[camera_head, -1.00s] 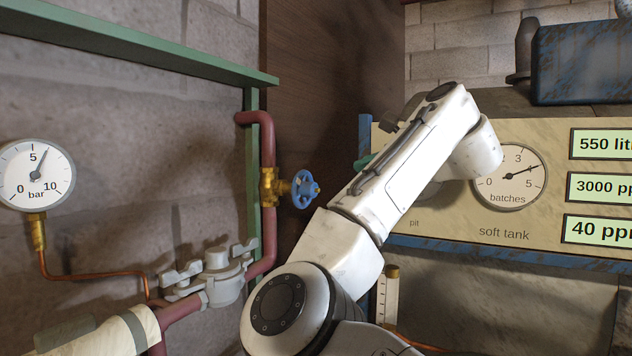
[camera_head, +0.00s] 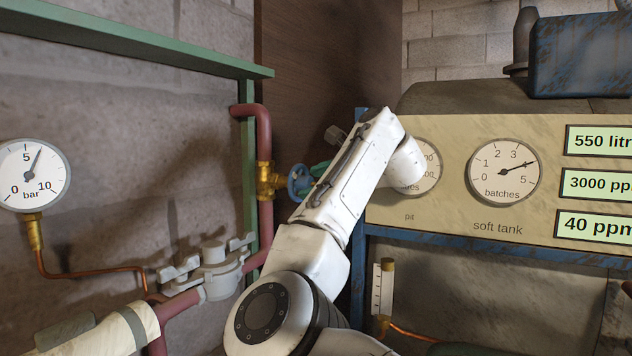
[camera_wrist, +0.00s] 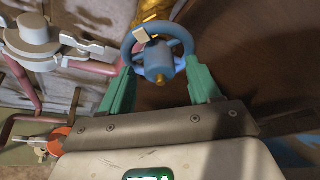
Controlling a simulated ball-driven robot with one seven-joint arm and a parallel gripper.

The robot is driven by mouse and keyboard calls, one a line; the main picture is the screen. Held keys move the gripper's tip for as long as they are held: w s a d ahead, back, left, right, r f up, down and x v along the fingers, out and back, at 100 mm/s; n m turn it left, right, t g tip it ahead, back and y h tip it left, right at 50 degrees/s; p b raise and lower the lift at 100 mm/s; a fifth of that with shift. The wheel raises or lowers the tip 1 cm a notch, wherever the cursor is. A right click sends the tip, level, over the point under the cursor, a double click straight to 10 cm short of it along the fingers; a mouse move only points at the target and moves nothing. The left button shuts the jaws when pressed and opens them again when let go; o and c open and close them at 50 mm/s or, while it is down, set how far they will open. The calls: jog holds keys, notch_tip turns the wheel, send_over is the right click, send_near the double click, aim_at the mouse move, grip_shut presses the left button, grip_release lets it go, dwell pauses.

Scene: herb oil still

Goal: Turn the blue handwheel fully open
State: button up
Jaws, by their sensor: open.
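The blue handwheel (camera_head: 299,182) sits on a brass valve (camera_head: 268,181) on the red upright pipe in the head view, partly hidden behind my arm. In the wrist view the handwheel (camera_wrist: 158,55) is straight ahead, with a blue hub, a pale tag on its rim and brass behind it. My gripper (camera_wrist: 160,78) has green fingers, one on each side of the wheel's lower part. The fingers are apart, with the hub between and just beyond their tips. I cannot tell whether they touch the rim. In the head view my arm mostly hides the gripper.
A grey clamped fitting (camera_head: 213,268) and a pressure gauge (camera_head: 34,175) are at the left. A green rail (camera_head: 130,45) runs above. The panel with dials (camera_head: 500,214) stands at the right, close to my arm. A small sight tube (camera_head: 385,290) is below it.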

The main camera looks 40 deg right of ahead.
jog(key=shift+c, duration=0.4)
jog(key=c, duration=1)
jog(key=shift+o, duration=0.2)
jog(key=shift+f, duration=0.15)
